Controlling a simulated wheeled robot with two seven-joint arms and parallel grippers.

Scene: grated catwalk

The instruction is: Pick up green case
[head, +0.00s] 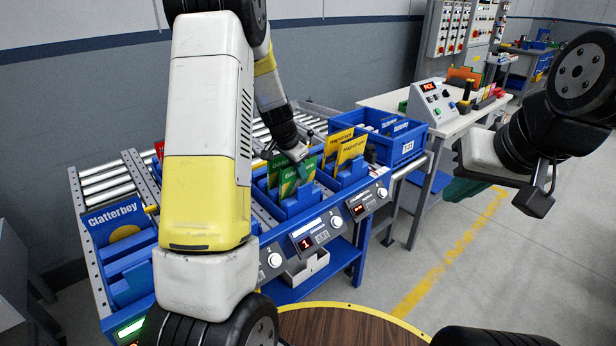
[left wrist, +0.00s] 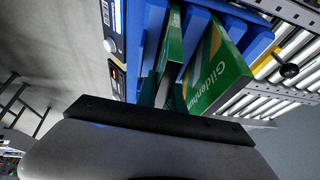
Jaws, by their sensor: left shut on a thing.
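Two green cases stand in a blue bin on the roller rack: one is the left green case (head: 288,182), the other the right green case (head: 307,168). In the left wrist view, one green case (left wrist: 221,76) shows its broad face with "Gildenhur..." lettering, and a thinner green case (left wrist: 174,45) stands edge-on beside it. My left gripper (head: 299,164) reaches down at the top of the cases and is shut on a green case, which still sits in the bin. The fingertips are partly hidden. My right gripper (head: 466,190) hangs at the right, away from the rack; its jaw opening is unclear.
Yellow cases (head: 350,148) stand in the bin just right of the green ones. A blue "Clatterbey" case (head: 118,222) is at the left. A blue crate (head: 408,146) and a white workbench (head: 455,121) lie beyond. Open floor (head: 500,280) is at the right.

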